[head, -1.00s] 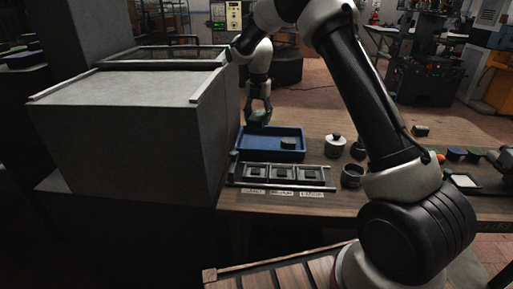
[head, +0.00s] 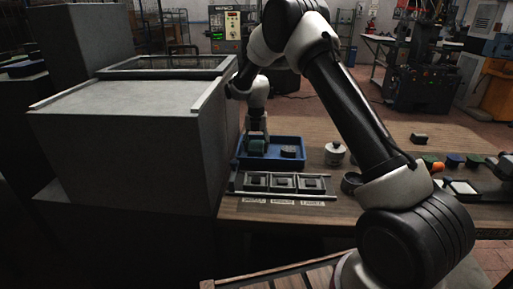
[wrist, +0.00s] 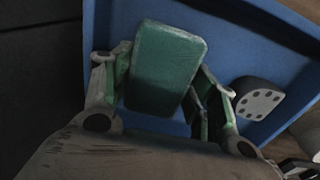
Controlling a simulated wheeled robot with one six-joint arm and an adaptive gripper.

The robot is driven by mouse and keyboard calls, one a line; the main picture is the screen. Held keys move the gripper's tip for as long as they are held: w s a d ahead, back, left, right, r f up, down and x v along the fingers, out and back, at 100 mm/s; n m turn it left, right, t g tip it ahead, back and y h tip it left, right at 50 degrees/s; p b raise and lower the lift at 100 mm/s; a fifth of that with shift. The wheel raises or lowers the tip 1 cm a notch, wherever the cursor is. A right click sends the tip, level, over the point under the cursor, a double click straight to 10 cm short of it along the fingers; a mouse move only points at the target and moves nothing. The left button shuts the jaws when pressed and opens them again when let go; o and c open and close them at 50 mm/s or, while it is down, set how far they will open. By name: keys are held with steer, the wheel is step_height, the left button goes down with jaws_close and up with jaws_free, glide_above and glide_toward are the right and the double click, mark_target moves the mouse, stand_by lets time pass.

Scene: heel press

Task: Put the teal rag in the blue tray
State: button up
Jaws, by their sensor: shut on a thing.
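The teal rag (head: 257,147) is a folded block held in my gripper (head: 257,138) over the left part of the blue tray (head: 301,163). In the wrist view the rag (wrist: 165,62) sits between the two fingers of my gripper (wrist: 163,85), which is shut on it. The blue tray (wrist: 225,50) spreads out beneath and around the rag there. The rag is low, at about the level of the tray's rim; whether it touches the tray floor I cannot tell.
A dark block with a dotted pale face (wrist: 258,98) lies in the tray, right of the rag. A labelled rack (head: 283,183) is in front of the tray. A lidded jar (head: 335,154) stands to the right. A large grey box (head: 130,140) rises close on the left.

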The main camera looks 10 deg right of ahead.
steer(key=shift+f, duration=0.4)
steer(key=shift+f, duration=0.2)
steer(key=o, duration=0.9)
steer(key=shift+o, duration=0.2)
